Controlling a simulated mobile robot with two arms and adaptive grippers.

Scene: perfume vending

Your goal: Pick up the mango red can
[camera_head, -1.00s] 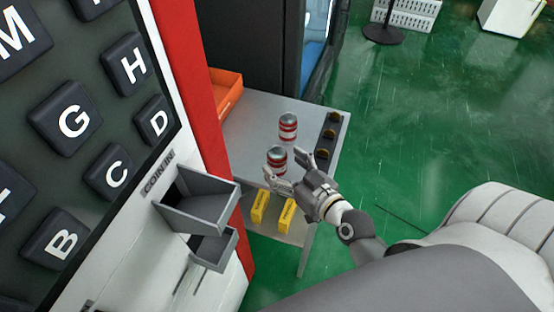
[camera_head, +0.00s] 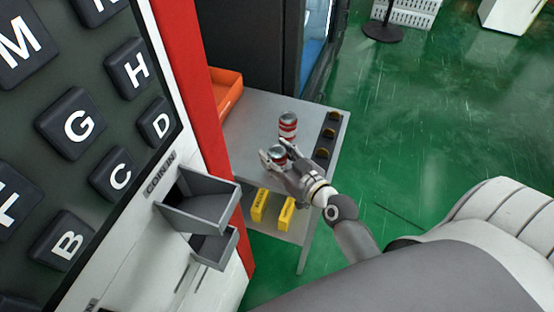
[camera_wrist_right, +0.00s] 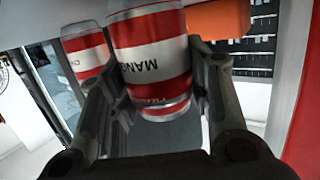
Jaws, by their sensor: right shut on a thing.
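In the head view the can (camera_head: 278,152) is at the small grey table, mostly covered by my right gripper (camera_head: 277,157). In the right wrist view my right gripper (camera_wrist_right: 165,105) has a finger on each side of the can and is shut on it. I cannot tell whether the can touches the table. My left gripper is not in view.
A second red and white can (camera_head: 288,127) stands just behind; it also shows in the right wrist view (camera_wrist_right: 86,55). The grey table (camera_head: 250,125) also holds an orange bin (camera_head: 226,88) and a dark strip with round brown pieces (camera_head: 327,135). Yellow boxes (camera_head: 286,217) sit on the lower shelf.

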